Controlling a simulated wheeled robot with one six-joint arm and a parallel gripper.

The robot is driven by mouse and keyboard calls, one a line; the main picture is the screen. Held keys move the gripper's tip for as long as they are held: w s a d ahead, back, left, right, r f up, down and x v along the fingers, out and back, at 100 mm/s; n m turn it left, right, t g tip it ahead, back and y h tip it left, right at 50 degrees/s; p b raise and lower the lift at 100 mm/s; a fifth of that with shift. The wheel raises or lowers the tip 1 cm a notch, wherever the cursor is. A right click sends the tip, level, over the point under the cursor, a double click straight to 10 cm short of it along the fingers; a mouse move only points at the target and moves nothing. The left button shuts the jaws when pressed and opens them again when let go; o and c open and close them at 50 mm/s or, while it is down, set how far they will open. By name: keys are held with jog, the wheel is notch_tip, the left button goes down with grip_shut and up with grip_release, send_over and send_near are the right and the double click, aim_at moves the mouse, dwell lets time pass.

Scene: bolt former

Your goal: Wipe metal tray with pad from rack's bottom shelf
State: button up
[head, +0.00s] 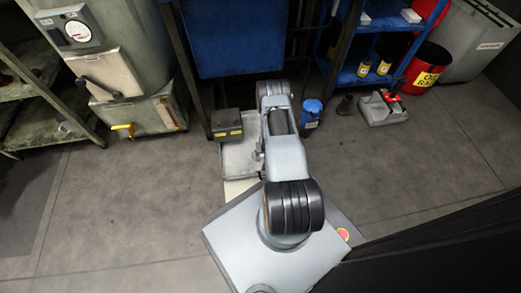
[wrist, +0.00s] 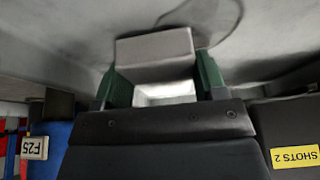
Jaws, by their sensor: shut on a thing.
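My gripper (wrist: 160,76) is shut on a pale grey block-like pad (wrist: 154,46), held between its two green fingers in the wrist view. The metal tray (head: 236,158) lies low on the floor in the head view, partly hidden by my arm. A grey surface that looks like the tray (wrist: 80,30) fills the top of the wrist view, with a dark curved smear (wrist: 208,14) just beyond the pad. I cannot tell whether the pad touches the surface. In the head view my arm hides the gripper and pad.
A dark box with a yellow label (head: 227,123) stands at the tray's back edge. A blue container (head: 311,112) is right of my arm. The blue rack (head: 345,72) holds cans; a red bin (head: 428,66) stands beside it.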

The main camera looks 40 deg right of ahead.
jog(key=shift+s+a+f, duration=0.2)
jog(key=shift+s+f, duration=0.05)
jog(key=shift+f, duration=0.25)
jog(key=shift+a+r+p, duration=0.1)
jog(key=shift+r+p, duration=0.6)
jog(key=shift+w+r+p, duration=0.2)
jog(key=shift+r+p, duration=1.45)
jog(key=shift+r, duration=0.7)
jog(key=shift+r+p, duration=1.15)
jog(key=shift+r, duration=0.35)
